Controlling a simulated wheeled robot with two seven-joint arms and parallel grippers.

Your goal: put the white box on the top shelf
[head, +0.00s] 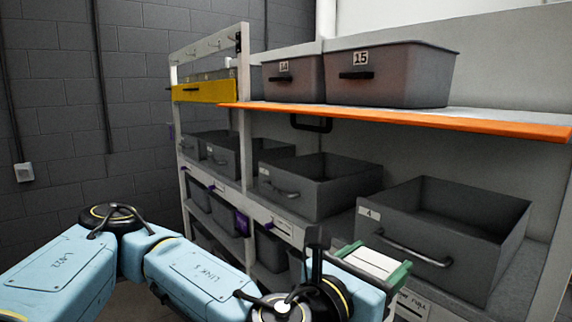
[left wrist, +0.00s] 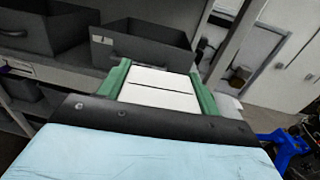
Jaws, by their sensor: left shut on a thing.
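My left gripper (head: 376,258), with green fingers, is shut on the white box (head: 368,264) in the lower middle of the head view. In the left wrist view, the white box (left wrist: 158,98) lies between the two green fingers, a dark line across its top. The top shelf (head: 450,122) has an orange front edge and is above and beyond the gripper. Grey bins marked 14 (head: 292,80) and 15 (head: 390,78) stand on it; bare shelf shows right of bin 15. My right gripper is not in view.
Open grey bins, one marked 4 (head: 440,235) and another (head: 318,185) to its left, stand on the shelf below. A dark handle (head: 311,123) hangs under the orange edge. A yellow panel (head: 205,91) is at the left. A blue object (left wrist: 282,145) shows at the wrist view's right.

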